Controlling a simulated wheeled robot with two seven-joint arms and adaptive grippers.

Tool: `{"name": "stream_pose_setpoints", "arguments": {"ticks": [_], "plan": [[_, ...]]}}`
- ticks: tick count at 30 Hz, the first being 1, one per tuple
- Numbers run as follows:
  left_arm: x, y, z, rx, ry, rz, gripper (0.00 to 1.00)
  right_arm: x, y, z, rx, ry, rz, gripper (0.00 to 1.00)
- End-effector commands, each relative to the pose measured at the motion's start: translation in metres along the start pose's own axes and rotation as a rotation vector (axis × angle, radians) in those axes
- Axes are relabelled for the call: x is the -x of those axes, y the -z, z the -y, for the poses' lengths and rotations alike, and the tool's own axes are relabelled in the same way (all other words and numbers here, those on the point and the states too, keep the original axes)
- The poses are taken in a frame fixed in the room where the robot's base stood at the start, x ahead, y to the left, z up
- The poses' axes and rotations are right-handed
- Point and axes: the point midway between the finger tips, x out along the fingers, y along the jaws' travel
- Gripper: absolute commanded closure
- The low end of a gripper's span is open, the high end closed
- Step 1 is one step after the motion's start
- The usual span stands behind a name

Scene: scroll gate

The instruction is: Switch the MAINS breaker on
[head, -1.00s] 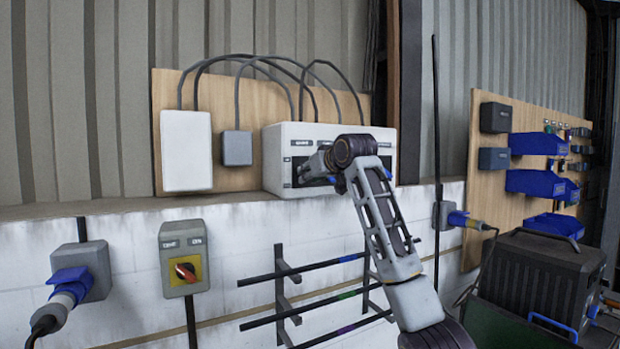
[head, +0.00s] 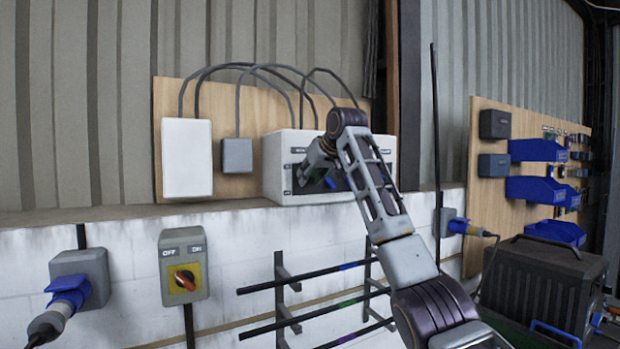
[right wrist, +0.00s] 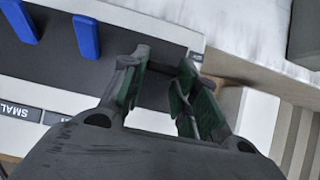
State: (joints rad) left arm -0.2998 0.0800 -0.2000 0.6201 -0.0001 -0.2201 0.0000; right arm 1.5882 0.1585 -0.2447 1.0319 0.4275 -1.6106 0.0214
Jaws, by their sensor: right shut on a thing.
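The white breaker box (head: 280,170) is mounted on the wooden board, with a dark front panel and small labels. My right gripper (head: 304,180) is at the left part of that panel, pointing down and left. In the right wrist view my right gripper (right wrist: 172,85) has its green-padded fingers close together at the end of the dark panel (right wrist: 60,60). It is shut on the MAINS breaker lever, which the fingers hide. Two blue levers (right wrist: 86,37) stand beside it, with a "SMALL" label (right wrist: 20,112) below. My left gripper is out of view.
A white box (head: 187,158) and a small grey box (head: 237,155) sit left of the breaker box. A red rotary switch (head: 184,278) is on the wall below. A rack of rods (head: 300,285) and a dark machine (head: 545,280) stand lower right.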

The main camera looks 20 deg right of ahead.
Motion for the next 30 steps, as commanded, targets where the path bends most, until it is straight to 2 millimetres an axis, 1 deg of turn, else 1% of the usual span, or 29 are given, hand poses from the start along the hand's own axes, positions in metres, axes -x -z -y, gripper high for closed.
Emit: {"name": "stream_pose_setpoints", "arguments": {"ticks": [16, 17, 21, 30], "plan": [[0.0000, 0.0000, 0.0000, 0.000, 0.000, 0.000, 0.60, 0.0006, 0.0015, 0.0000, 0.000, 0.000, 0.009, 0.94], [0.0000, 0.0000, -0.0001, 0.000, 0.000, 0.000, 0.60, 0.0007, 0.0015, 0.0000, 0.000, 0.000, 0.009, 0.66], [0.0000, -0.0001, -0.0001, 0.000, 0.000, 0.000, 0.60, 0.0005, 0.0013, 0.0000, 0.000, 0.000, 0.009, 0.48], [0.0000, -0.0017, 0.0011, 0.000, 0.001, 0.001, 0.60, 0.0004, 0.0010, 0.0000, 0.000, 0.000, 0.010, 0.48]]}}
